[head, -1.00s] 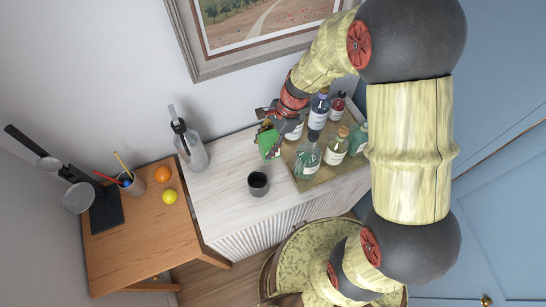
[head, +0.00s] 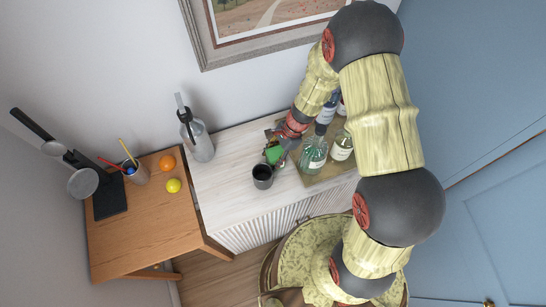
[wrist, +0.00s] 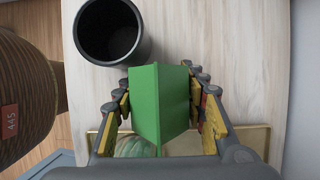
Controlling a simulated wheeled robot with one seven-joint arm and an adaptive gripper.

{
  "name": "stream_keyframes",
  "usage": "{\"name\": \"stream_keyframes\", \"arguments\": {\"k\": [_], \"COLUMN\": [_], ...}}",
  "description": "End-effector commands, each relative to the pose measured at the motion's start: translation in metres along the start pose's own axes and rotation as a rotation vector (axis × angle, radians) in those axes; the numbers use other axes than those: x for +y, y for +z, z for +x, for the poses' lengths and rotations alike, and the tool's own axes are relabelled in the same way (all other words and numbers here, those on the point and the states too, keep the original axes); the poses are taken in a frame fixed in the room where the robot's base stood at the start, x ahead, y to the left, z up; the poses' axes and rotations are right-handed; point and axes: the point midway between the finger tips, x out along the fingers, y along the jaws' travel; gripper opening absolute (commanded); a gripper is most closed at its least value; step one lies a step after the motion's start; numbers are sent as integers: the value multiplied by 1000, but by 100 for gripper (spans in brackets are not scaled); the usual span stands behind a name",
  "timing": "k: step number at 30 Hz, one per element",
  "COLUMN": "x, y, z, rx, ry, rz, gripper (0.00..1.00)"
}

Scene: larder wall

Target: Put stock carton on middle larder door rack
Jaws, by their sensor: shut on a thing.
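The stock carton, a small green box (head: 274,154), is held in my gripper (head: 281,147) above the white ribbed cabinet, left of the bottles. In the wrist view the carton (wrist: 158,104) stands between both fingers of my gripper (wrist: 162,95), one on each side. A dark cup lies just beyond it in that view. Blue panelled doors (head: 500,200) fill the right of the head view. I cannot make out the middle larder door rack in either view.
The dark cup (head: 263,176) stands on the white cabinet (head: 232,190), near a tray (head: 328,175) of several bottles. A grey siphon bottle (head: 198,140) stands at the back. A wooden table (head: 150,235) holds a lamp, pencil pot, orange and lemon. A patterned round chair (head: 290,255) stands in front.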

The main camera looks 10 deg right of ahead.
Motion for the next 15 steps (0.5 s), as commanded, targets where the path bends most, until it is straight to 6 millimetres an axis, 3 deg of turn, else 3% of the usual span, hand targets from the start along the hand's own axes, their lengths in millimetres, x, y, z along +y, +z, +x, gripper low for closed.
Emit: {"name": "stream_keyframes", "arguments": {"k": [10, 11, 15], "x": [-2, -1, -1], "y": [-1, -1, -1], "z": [3, 2, 2], "rx": [0, 1, 1], "ry": [-3, -3, -3], "rz": [-1, -1, -1], "gripper": [0, 43, 51]}}
